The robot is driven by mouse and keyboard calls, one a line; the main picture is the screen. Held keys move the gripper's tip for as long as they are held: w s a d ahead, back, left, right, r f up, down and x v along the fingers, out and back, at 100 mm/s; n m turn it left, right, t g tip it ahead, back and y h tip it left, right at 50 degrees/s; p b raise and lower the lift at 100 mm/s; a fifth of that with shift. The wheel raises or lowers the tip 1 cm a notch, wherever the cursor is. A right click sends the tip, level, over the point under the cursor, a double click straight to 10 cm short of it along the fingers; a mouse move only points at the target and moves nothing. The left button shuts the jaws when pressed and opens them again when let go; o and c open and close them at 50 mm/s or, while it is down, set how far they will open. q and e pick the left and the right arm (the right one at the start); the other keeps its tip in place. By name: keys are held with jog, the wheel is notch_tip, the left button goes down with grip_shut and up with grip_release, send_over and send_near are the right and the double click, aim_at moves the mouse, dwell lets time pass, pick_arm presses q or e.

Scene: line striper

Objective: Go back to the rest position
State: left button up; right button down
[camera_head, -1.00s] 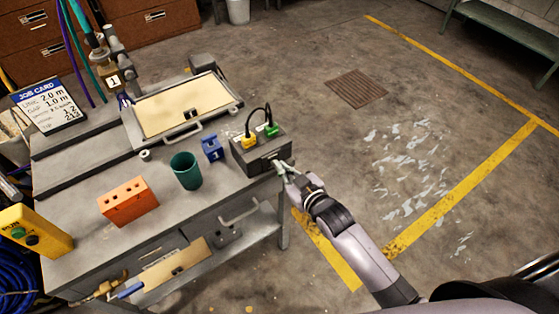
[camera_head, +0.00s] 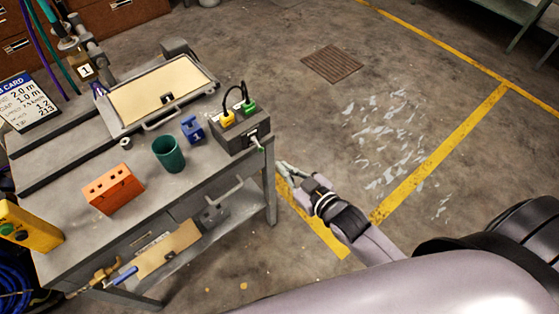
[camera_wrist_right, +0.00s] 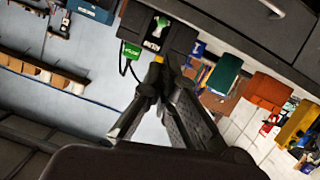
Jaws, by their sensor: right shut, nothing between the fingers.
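My right gripper (camera_head: 287,172) is shut and empty in the head view. It is just off the right end of the grey workbench (camera_head: 75,240), apart from it, over the floor. In the right wrist view the right gripper (camera_wrist_right: 160,80) shows its fingers together with nothing between them. Near its tips in that view is the dark box (camera_wrist_right: 180,38) with a green plug (camera_wrist_right: 131,50). In the head view this dark box (camera_head: 240,136) stands on the bench's right end, with a yellow plug and a green plug on top. My left gripper is not in view.
On the bench are a green cup (camera_head: 168,154), an orange block (camera_head: 112,189), a blue block (camera_head: 192,129), a framed tan panel (camera_head: 160,90) and a yellow box (camera_head: 28,226). A job card (camera_head: 27,101) stands at the left. The floor to the right is clear.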

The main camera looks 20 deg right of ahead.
dwell(0.4)
jog(key=shift+s, duration=0.1)
jog(key=s+d+f+m+g+h, duration=0.15)
jog(key=s+f, duration=0.25)
jog(key=f, duration=0.6)
jog(key=s+d+f+g+h, duration=0.1)
jog(key=s+d+f+g, duration=0.2)
jog(key=f, duration=0.7)
jog(key=s+d+f+m+g+h, duration=0.15)
jog(key=s+f, duration=0.35)
jog(key=f, duration=0.5)
jog(key=s+f+g, duration=0.2)
jog(key=s+f, duration=0.2)
jog(key=s, duration=0.4)
jog(key=s+d+f+g, duration=0.1)
jog(key=s+f+g, duration=0.1)
jog(key=s+f, duration=0.3)
jog(key=s+f+g, duration=0.3)
jog(key=s+f, duration=0.1)
jog(key=s, duration=0.7)
jog(key=shift+d+f, duration=0.15)
jog(key=shift+f, duration=0.25)
jog(key=shift+s, duration=0.1)
